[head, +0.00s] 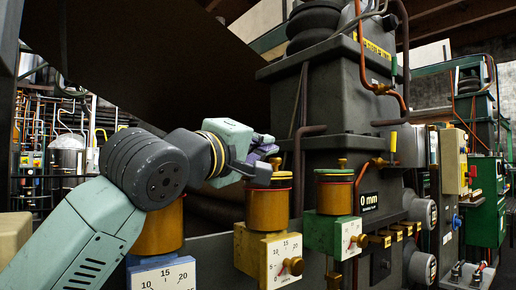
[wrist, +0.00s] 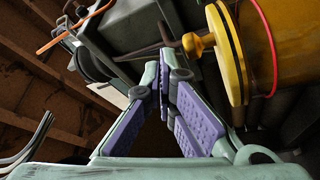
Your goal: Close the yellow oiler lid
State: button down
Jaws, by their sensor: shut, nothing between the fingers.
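The yellow oiler (head: 268,212) is a brass cylinder on a yellow box with a dial, at the middle of the head view. Its round lid (head: 270,181) with a small knob is at the cylinder's top, partly hidden by my gripper. The wrist view shows a brass lid (wrist: 226,62) with its knob at the upper right, beside a cylinder with a red ring. I cannot tell whether a gap lies under the lid. My gripper (head: 266,154) is at the lid's height or just above it. Its purple-padded fingers (wrist: 165,88) meet and hold nothing; the knob is apart from them.
A green oiler (head: 334,212) stands close on the right and a blue-white one (head: 160,270) on the left, partly behind my arm. The dark machine column (head: 350,105) with copper pipes rises just behind. Gauges and valves crowd the right side.

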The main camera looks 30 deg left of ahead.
jog(key=shift+s+d+f+b, duration=0.1)
jog(key=shift+d+f+b, duration=0.15)
jog(key=shift+f, duration=0.2)
jog(key=shift+s, duration=0.1)
dwell(0.4)
jog(key=s+f, duration=0.2)
jog(key=s, duration=0.9)
jog(key=shift+s+a, duration=0.2)
jog(key=shift+s, duration=0.15)
